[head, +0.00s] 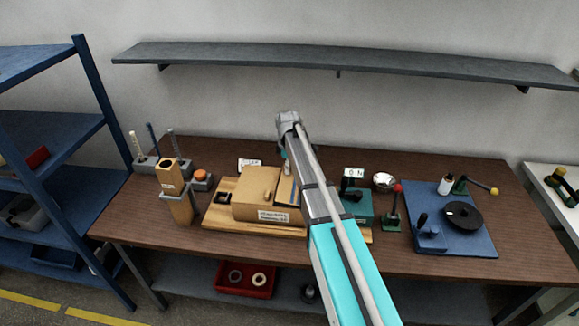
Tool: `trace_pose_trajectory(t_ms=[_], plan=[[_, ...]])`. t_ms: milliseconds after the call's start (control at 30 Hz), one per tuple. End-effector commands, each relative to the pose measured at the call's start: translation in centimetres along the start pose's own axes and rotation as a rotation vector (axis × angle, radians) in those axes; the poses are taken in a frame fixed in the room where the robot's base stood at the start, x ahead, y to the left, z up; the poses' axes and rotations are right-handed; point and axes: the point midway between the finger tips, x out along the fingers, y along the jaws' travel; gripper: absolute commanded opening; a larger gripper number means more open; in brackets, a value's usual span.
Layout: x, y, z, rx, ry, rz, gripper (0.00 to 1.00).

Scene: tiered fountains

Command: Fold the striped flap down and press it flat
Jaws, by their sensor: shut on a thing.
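A tan box (257,190) sits on a light wooden board (215,219) in the middle of the workbench, with a white label on its front. A flap with a dark blue stripe (285,189) shows at the box's right side, partly hidden behind my arm. My gripper (287,167) points down over the right part of the box and is shut on the striped flap. The fingertips are small and partly hidden, so their exact contact is hard to see. The flap appears raised rather than flat.
A blue board (455,233) holds a black disc. A shelf (340,59) spans the wall above.

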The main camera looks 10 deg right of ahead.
Motion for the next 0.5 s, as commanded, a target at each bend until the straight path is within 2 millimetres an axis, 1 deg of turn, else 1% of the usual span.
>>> trace_pose_trajectory(t_ms=[33,100,467,500], plan=[[0.72,0.03,-0.28,-0.001,0.004,0.0,0.02],[0.95,0.03,-0.42,-0.001,0.004,0.0,0.02],[0.9,0.01,-0.53,0.0,0.005,0.0,0.01],[0.9,0.01,-0.53,0.0,0.005,0.0,0.68]])
